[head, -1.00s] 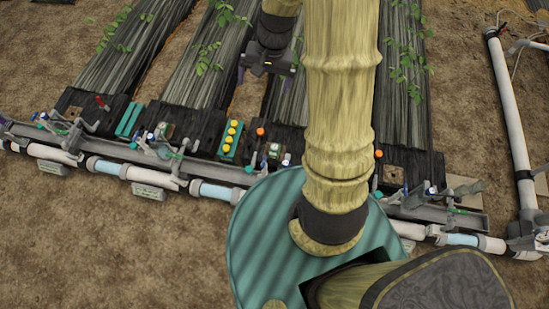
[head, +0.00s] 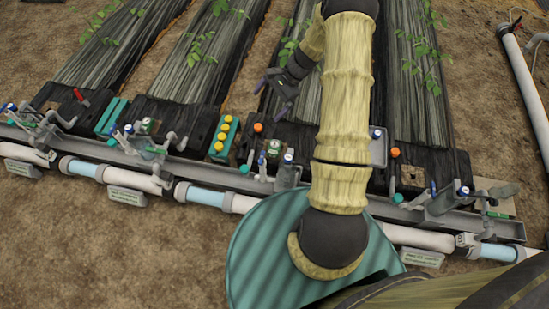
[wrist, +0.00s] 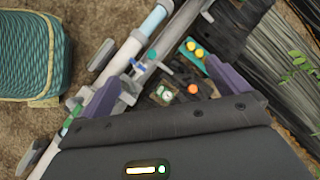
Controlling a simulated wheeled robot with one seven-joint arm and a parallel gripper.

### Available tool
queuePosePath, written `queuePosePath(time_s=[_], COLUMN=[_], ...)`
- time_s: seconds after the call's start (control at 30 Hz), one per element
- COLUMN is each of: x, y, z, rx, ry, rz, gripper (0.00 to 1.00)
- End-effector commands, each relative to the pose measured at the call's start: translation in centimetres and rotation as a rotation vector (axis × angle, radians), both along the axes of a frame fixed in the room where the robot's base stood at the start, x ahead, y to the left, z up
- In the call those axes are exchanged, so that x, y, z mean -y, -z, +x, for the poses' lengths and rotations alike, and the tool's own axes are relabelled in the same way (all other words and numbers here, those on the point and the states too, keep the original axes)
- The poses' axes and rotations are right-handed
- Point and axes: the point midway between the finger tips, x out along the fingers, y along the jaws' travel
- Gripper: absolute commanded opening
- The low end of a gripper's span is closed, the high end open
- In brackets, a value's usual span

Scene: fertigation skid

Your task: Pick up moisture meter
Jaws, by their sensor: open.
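A small green-and-white device with a round dial, which looks like the moisture meter (head: 274,147), sits on the dark bed end behind the grey rail. It also shows in the wrist view (wrist: 164,93), between the two purple fingers in the picture and beyond their tips. My gripper (head: 272,97) is open and empty, above the black bed cover and farther back than the meter in the head view. In the wrist view my gripper (wrist: 166,88) has its fingers wide apart. I cannot judge its height above the meter.
An orange knob (head: 258,127) stands close to the meter. A teal box with yellow caps (head: 224,138) is to its left. A grey rail (head: 190,167) with valves and a white pipe (head: 132,177) run in front. A similar small device (head: 147,125) sits farther left.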

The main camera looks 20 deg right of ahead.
Motion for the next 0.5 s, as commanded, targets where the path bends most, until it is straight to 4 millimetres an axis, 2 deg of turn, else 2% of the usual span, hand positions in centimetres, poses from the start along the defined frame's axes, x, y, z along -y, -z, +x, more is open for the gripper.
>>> queuePosePath(time_s=[0.03, 0.5], x=[0.5, 4.3], y=[3.7, 21.9], z=[0.4, 3.2], rx=[-0.012, -0.088], ry=[0.036, 0.361], rz=[0.029, 0.293], gripper=[1.0, 1.0])
